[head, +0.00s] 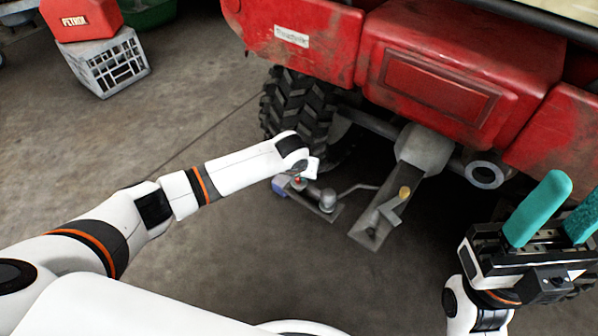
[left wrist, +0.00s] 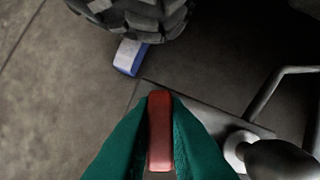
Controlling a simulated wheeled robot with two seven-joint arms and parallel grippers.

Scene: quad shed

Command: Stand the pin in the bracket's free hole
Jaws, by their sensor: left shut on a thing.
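The pin appears as a red block-shaped piece (left wrist: 160,130) between the teal fingers of my left gripper (left wrist: 160,102) in the left wrist view. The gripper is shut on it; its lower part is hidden. In the head view a small red bit (head: 298,180) shows below my left wrist, beside a grey plate with a tow ball (head: 327,199). My right gripper (head: 572,198) is open and empty at the right.
The red quad (head: 430,75) and its rear tyre (head: 298,105) stand just behind the bracket. A blue and white block (left wrist: 131,57) lies by the tyre. A bent grey rod (left wrist: 275,90) runs near the ball. A crate (head: 110,65) with a petrol can stands far left.

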